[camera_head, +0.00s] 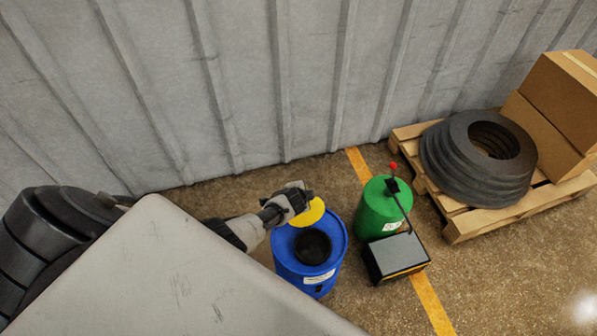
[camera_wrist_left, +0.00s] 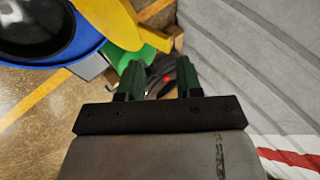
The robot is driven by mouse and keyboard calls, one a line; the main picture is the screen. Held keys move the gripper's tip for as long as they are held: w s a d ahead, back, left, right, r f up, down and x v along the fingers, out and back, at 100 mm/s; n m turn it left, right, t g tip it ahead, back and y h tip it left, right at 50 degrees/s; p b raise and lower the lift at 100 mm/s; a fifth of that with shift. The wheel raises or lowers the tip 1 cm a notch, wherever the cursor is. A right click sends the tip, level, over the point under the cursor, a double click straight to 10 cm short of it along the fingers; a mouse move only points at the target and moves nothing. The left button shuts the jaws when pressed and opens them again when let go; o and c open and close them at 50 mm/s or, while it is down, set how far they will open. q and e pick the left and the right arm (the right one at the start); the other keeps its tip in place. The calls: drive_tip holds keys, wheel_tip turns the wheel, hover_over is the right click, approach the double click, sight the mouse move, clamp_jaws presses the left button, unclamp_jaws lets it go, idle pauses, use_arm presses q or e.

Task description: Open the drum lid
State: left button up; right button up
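The blue drum (camera_head: 297,276) stands upright on the floor in the middle of the head view. Its yellow lid (camera_head: 309,214) is swung up at the drum's far side, leaving the dark round opening (camera_head: 313,246) uncovered. In the left wrist view the lid (camera_wrist_left: 108,20) shows with a yellow tab (camera_wrist_left: 155,39), beside the blue rim (camera_wrist_left: 82,47). My left gripper (camera_head: 298,202) is by the raised lid. In the wrist view its green fingers (camera_wrist_left: 159,66) are apart with nothing between them, close to the tab. Whether they touch it is unclear. My right gripper is out of view.
A pallet (camera_head: 459,231) holds black rings (camera_head: 470,181) and cardboard boxes (camera_head: 565,98). A corrugated wall (camera_head: 240,85) runs behind. Floor at lower right is clear.

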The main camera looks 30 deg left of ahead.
use_arm(q)
drive_tip(key=p+v, duration=0.3)
drive_tip(key=v, duration=0.6)
idle(0.4)
